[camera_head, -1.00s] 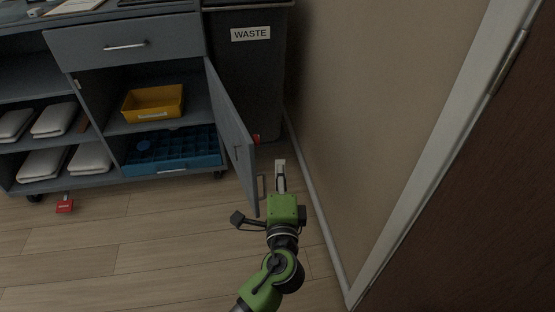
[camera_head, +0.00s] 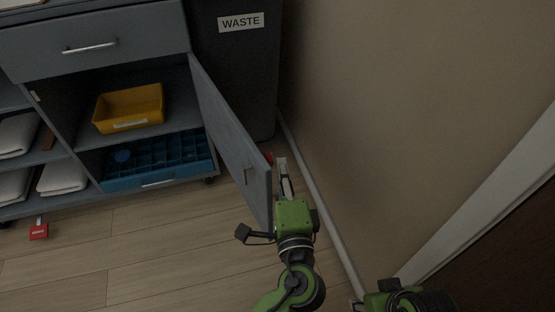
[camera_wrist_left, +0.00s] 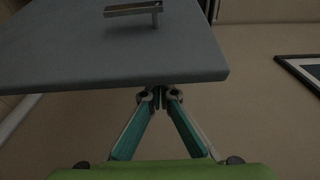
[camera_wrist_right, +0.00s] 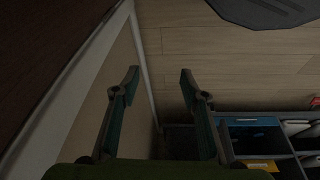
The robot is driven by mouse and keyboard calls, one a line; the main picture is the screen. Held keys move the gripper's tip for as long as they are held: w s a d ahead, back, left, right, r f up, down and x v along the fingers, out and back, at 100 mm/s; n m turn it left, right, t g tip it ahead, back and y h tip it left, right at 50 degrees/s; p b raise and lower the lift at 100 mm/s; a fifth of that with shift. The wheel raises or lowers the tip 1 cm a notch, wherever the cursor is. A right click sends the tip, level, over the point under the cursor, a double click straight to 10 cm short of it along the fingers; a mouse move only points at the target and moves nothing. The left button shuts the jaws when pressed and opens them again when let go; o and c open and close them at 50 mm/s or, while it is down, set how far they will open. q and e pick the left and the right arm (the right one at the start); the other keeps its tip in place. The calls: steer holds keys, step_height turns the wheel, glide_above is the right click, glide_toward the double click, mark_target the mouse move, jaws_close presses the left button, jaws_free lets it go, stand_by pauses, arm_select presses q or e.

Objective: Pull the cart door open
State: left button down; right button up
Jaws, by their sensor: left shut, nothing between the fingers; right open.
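The grey cart door (camera_head: 234,132) stands swung out from the cart (camera_head: 75,78), with its hinge side by the waste bin. Its handle (camera_head: 247,176) is on the face turned toward the wall. My left gripper (camera_head: 281,164) is shut and empty, just right of the door's free edge, between the door and the wall. In the left wrist view its fingertips (camera_wrist_left: 158,92) are at the door's edge, with the handle (camera_wrist_left: 133,8) beyond; I cannot tell if they touch. My right gripper (camera_wrist_left: 158,92) does not show there; in the right wrist view it (camera_wrist_right: 160,75) is open and empty.
Inside the cart are a yellow bin (camera_head: 129,107) and a blue divided tray (camera_head: 158,161), with folded towels (camera_head: 62,177) at left. The waste bin (camera_head: 236,60) and beige wall (camera_head: 380,110) confine the right side. Wooden floor (camera_head: 150,245) in front is mostly clear.

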arm_select(q)
steer(key=shift+a, duration=0.1)
arm_select(e)
steer(key=shift+w+a+f, duration=0.15)
steer(key=shift+w+a, duration=0.15)
steer(key=shift+a, duration=0.05)
steer(key=shift+d, duration=0.1)
